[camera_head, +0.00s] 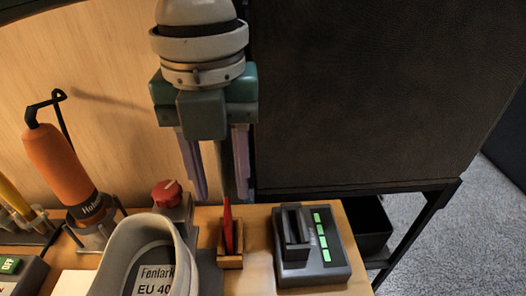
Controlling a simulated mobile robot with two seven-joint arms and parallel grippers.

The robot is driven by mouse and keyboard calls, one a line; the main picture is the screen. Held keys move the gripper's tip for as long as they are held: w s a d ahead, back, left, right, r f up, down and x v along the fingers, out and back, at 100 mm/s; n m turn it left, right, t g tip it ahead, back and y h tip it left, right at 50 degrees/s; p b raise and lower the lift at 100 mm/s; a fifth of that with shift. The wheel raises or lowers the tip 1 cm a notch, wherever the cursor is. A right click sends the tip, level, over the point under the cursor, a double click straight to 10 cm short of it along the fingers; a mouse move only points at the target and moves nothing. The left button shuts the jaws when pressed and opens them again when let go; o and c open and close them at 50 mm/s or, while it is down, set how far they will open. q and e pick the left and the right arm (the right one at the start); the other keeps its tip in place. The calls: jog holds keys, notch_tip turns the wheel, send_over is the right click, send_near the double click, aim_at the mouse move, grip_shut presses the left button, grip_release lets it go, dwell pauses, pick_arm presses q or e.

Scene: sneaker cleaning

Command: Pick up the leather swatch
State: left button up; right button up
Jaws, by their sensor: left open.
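A thin red piece (228,224), which looks like the leather swatch, stands upright in a small wooden holder (230,261) near the table's front middle. I see it almost edge-on. My left gripper (222,197) comes down from the top of the view, with its fingers pointing down and apart. It is open and holds nothing. Its fingertips appear just above or behind the top of the red piece; I cannot tell the exact depth. My right gripper is not in view.
A grey device with green lights (325,262) stands right of the holder. A light sneaker (188,262) with a size label and a red knob (167,190) stand to the left. An orange bottle (58,160) is farther left. A dark panel (380,90) rises behind on the right.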

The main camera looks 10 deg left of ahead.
aim_at(226, 210)
pick_arm(q)
notch_tip(226, 210, down, 5)
jog(key=shift+s+d+f+b, duration=0.1)
jog(key=shift+s+f+b, duration=0.1)
jog(key=shift+b, duration=0.3)
jog(key=shift+c, duration=0.3)
grip_shut()
